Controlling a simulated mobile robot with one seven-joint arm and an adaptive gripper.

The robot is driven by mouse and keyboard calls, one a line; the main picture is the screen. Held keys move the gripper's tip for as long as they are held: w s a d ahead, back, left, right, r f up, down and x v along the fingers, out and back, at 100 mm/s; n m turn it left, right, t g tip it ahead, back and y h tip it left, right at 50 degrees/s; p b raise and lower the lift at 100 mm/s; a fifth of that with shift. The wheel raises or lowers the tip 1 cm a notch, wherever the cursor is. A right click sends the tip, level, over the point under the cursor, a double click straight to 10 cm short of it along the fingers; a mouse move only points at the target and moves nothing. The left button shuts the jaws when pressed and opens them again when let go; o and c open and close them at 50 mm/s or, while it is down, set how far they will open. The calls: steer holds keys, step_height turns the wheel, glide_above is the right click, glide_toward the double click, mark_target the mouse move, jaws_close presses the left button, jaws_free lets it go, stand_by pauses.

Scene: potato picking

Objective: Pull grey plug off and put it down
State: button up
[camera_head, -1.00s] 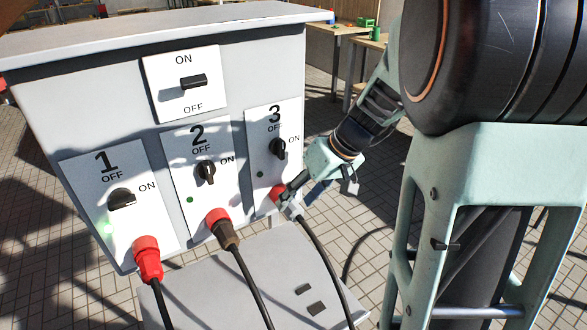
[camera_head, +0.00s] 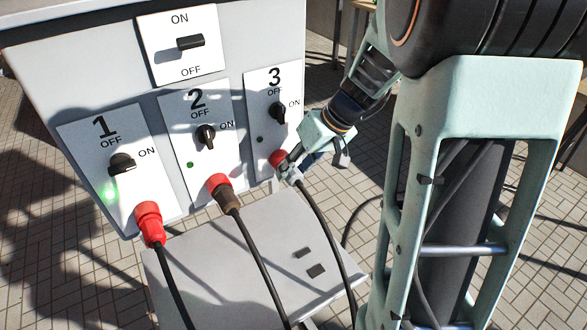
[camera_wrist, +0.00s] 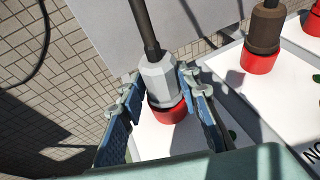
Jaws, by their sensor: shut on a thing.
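The grey plug (camera_wrist: 158,80) sits at the red socket (camera_wrist: 168,111) under panel 3, with its black cable running away from it. In the head view the grey plug (camera_head: 294,176) is small and partly covered by my gripper (camera_head: 288,166). In the wrist view my gripper (camera_wrist: 160,92) has one blue-padded finger on each side of the plug and is shut on it. The plug still meets the red socket; how deep it sits cannot be told.
A brown plug (camera_head: 227,198) is in socket 2 and a red plug (camera_head: 150,226) in socket 1, both with cables. A grey shelf (camera_head: 240,255) with two dark slots lies below the cabinet (camera_head: 85,75). Switch 3 (camera_head: 278,112) is above my gripper.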

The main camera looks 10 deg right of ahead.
steer(key=o, duration=0.6)
steer(key=shift+w, duration=0.1)
jaws_close()
steer(key=shift+s+d+b, duration=0.25)
steer(key=shift+s+b, duration=0.05)
steer(key=shift+s, duration=0.45)
steer(key=shift+s+d+b, duration=0.2)
steer(key=shift+s+b, duration=0.1)
steer(key=shift+s, duration=0.4)
steer(key=shift+s+d+b, duration=0.25)
steer(key=shift+s+b, duration=0.05)
steer(key=shift+s, duration=0.45)
steer(key=shift+s, duration=0.1)
steer(key=shift+s+d+b, duration=0.25)
steer(key=shift+s+b, duration=0.1)
steer(key=shift+s, duration=0.3)
steer(key=shift+s+d+b, duration=0.2)
steer(key=shift+s+b, duration=0.15)
steer(key=shift+s, duration=0.3)
steer(key=s, duration=0.1)
steer(key=s+d+b, duration=0.1)
steer(key=s, duration=0.1)
steer(key=shift+w, duration=0.1)
